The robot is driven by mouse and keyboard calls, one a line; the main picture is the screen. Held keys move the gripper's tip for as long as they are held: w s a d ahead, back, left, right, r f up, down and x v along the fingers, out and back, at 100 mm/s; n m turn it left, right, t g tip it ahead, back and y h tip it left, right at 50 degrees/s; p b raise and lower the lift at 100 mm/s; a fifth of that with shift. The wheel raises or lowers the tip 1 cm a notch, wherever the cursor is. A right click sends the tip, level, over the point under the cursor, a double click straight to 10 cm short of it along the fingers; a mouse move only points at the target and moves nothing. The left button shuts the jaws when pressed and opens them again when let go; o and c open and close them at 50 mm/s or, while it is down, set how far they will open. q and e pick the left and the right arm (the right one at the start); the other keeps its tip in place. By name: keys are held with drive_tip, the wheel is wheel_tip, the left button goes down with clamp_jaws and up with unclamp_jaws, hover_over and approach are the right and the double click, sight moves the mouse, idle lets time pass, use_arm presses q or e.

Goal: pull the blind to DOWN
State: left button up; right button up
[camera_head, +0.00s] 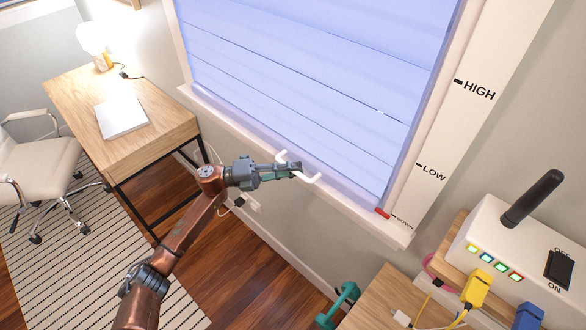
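The blue blind (310,75) hangs over the window in flat folds, its lower edge close to the sill. A red pointer (382,213) at its lower right corner sits beside the DOWN mark (401,218) on the white scale strip (468,120). A white handle (311,178) stands out in front of the blind's bottom edge. My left gripper (295,170) is at this handle, its fingers closed across the handle's middle, with the white ends showing on both sides. The fingers hide the grip itself. My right gripper is not in view.
A wooden desk (160,129) with a lamp and a white chair (38,165) stand at left. At lower right a white box (530,250) with a black antenna, lights and cables stands by a wooden surface (385,300). A teal dumbbell-like object (338,305) is near it.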

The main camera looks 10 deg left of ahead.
use_arm(q)
drive_tip(key=o, duration=0.4)
drive_tip(key=shift+f, duration=0.3)
drive_tip(key=shift+o, duration=0.2)
drive_tip(key=shift+r, duration=0.1)
drive_tip(key=v, duration=1.2)
